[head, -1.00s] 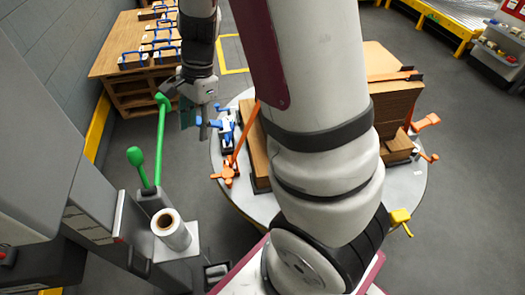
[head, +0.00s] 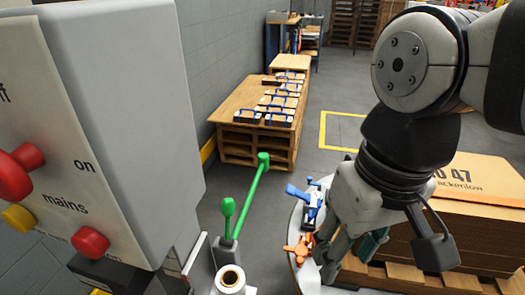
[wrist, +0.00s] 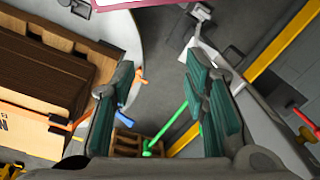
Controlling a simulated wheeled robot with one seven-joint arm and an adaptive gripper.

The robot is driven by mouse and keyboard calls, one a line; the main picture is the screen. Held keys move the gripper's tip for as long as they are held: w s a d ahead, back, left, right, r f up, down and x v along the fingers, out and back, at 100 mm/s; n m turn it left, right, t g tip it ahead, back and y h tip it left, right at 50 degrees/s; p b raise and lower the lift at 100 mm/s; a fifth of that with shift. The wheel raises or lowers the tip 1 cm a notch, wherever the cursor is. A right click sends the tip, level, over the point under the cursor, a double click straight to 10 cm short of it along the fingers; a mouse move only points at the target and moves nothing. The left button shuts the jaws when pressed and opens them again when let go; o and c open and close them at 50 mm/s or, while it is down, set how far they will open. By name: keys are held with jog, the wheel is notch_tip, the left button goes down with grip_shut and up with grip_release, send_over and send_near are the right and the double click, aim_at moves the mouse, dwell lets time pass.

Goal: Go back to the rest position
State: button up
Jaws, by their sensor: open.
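My gripper (head: 328,262) hangs pointing down at the right of the head view, in front of the round table (head: 297,215) and left of the stacked brown boards. In the wrist view my gripper (wrist: 160,95) has its two teal-padded fingers wide apart. Nothing is between the pads; the floor and a green lever (wrist: 168,128) show beyond the gap. The green lever (head: 245,205) stands to the left of my gripper in the head view, apart from it.
A grey control box (head: 120,110) with red and yellow knobs fills the left. A stack of brown boards (head: 470,225) lies on a pallet at right. Blue and orange clamps (head: 302,243) sit on the round table. Floor between is clear.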

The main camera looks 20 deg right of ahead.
jog(key=shift+s+d+n+h, duration=0.15)
jog(key=shift+s+n, duration=0.1)
jog(key=shift+s, duration=0.25)
jog(key=shift+s+d+n+h, duration=0.15)
jog(key=shift+s+n, duration=0.1)
jog(key=shift+s, duration=0.2)
notch_tip(320, 180, up, 20)
jog(key=t+p, duration=0.3)
jog(key=p, duration=1.5)
jog(key=shift+a+r+t+p, duration=0.25)
jog(key=shift+t+p, duration=0.05)
jog(key=shift+p, duration=0.1)
jog(key=shift+w, duration=0.15)
jog(key=shift+c, duration=0.5)
